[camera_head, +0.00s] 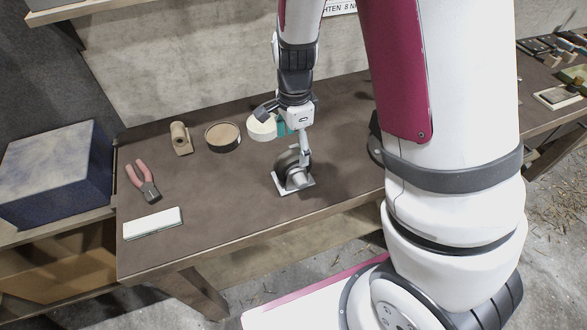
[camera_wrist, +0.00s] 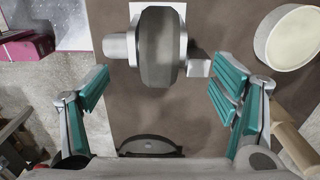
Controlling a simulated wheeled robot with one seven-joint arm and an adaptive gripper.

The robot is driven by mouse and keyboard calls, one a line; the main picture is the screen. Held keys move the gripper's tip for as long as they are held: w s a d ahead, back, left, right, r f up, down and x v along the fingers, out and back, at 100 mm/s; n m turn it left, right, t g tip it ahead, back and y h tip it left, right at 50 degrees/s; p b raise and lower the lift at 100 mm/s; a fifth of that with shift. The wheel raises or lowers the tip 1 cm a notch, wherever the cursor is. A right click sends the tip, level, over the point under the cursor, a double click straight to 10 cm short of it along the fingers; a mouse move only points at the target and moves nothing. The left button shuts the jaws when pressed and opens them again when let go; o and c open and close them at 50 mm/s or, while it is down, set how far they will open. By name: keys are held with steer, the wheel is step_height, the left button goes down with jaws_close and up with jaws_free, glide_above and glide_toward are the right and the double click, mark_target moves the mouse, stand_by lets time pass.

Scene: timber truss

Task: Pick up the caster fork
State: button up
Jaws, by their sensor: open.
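The caster fork (camera_head: 290,176) is a grey metal piece with a flat plate and a dark rounded wheel-like part, standing on the brown workbench (camera_head: 230,205). In the wrist view the caster fork (camera_wrist: 158,48) is at the top centre, with a metal stub on each side and a pale plate at the top edge. My gripper (camera_head: 293,147) is just above and beside it in the head view. In the wrist view my gripper (camera_wrist: 160,92) has its teal-padded fingers wide apart, with nothing between the tips. The fork's far side is hidden.
Behind my gripper lie a white disc (camera_head: 261,128), a round dark-rimmed tin (camera_head: 222,137) and a tan roll (camera_head: 181,138). Pliers (camera_head: 144,181) and a white block (camera_head: 152,223) lie at the left. The bench front centre is clear.

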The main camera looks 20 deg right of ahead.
mark_target(296, 153)
steer(key=shift+s+d+f, duration=0.15)
steer(key=shift+f, duration=1.75)
jaws_close()
